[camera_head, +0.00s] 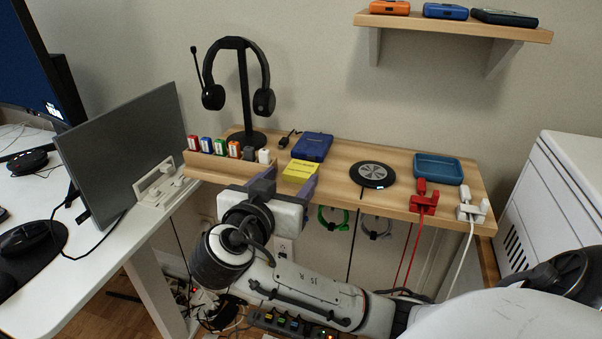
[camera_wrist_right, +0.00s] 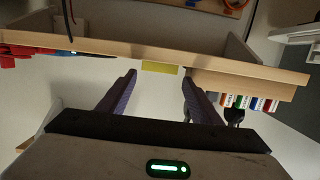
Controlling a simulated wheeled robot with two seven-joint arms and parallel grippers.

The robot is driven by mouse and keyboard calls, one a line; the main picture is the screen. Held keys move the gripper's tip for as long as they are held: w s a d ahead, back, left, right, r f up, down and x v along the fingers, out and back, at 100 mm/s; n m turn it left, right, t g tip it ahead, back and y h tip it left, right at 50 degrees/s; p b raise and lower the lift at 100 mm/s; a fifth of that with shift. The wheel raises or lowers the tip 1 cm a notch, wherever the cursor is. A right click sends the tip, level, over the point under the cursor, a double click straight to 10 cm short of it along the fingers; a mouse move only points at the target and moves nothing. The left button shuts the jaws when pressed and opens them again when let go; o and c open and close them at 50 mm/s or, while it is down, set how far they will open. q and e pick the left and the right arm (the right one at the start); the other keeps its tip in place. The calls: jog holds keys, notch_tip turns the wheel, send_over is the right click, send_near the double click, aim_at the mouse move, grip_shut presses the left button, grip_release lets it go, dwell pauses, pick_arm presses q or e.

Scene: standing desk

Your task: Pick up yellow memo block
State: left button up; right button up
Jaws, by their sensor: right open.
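The yellow memo block (camera_head: 299,170) lies on the wooden desk shelf near its front edge, just in front of a blue box. My right gripper (camera_head: 290,183) is at the shelf's front edge, its two purple fingers pointing toward the block. In the right wrist view the gripper (camera_wrist_right: 158,78) is open and empty. The yellow memo block (camera_wrist_right: 160,68) shows there beyond the fingertips, in line with the gap between them. The fingers and wrist hide part of the shelf edge in the head view. My left gripper is not in view.
The wooden shelf (camera_head: 338,192) also holds a blue box (camera_head: 312,146), a black round charger (camera_head: 373,174), a blue tray (camera_head: 438,169) and a headphone stand (camera_head: 244,100). A wooden holder (camera_head: 220,168) with several small coloured items stands left of the block. Red and white cable clips sit at right.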

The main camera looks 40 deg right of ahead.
aim_at(299, 171)
jog(key=shift+x, duration=2.65)
jog(key=shift+s+f, duration=0.1)
jog(key=shift+s, duration=0.05)
jog(key=shift+c, duration=0.3)
jog(key=c, duration=0.8)
